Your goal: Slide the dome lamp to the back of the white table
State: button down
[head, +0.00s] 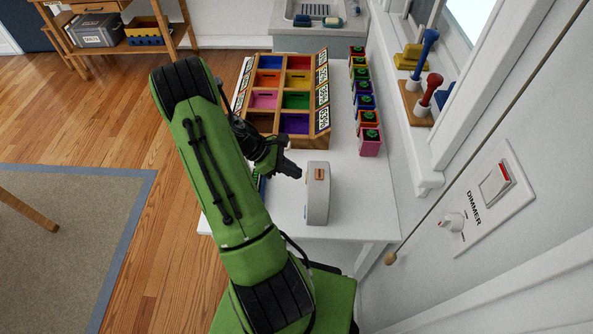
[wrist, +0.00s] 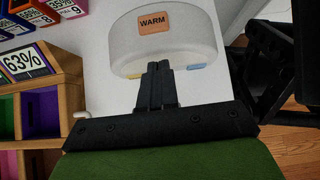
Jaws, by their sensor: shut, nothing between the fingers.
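The dome lamp (head: 318,200) is a pale grey, rounded body with an orange label, standing on the near part of the white table (head: 354,222). In the wrist view the lamp (wrist: 190,45) is large, its label reads WARM, and small blue and yellow bits show at its lower edge. My gripper (head: 295,172) is shut and empty, just left of the lamp in the head view. In the wrist view the closed fingers (wrist: 158,68) point at the lamp's lower edge. I cannot tell whether they touch it.
A wooden rack of coloured compartments (head: 325,143) stands on the table beyond the lamp. A row of small coloured boxes (head: 370,142) runs along the right side. Bare table lies between them and right of the lamp. The wall with a dimmer plate (head: 492,210) is at right.

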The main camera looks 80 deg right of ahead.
jog(key=shift+s+d, duration=0.1)
jog(key=shift+s, duration=0.5)
jog(key=s+d+p, duration=0.1)
jog(key=s+d, duration=0.1)
jog(key=s, duration=0.7)
jog(key=s+d+p, duration=0.1)
jog(key=s+d, duration=0.1)
jog(key=s, duration=0.7)
jog(key=shift+s, duration=0.2)
jog(key=v, duration=0.4)
jog(key=w+f+p+v, duration=0.1)
jog(key=v, duration=0.3)
jog(key=w+f+p+v, duration=0.1)
jog(key=v, duration=0.4)
jog(key=shift+s+a, duration=0.1)
jog(key=shift+a, duration=0.05)
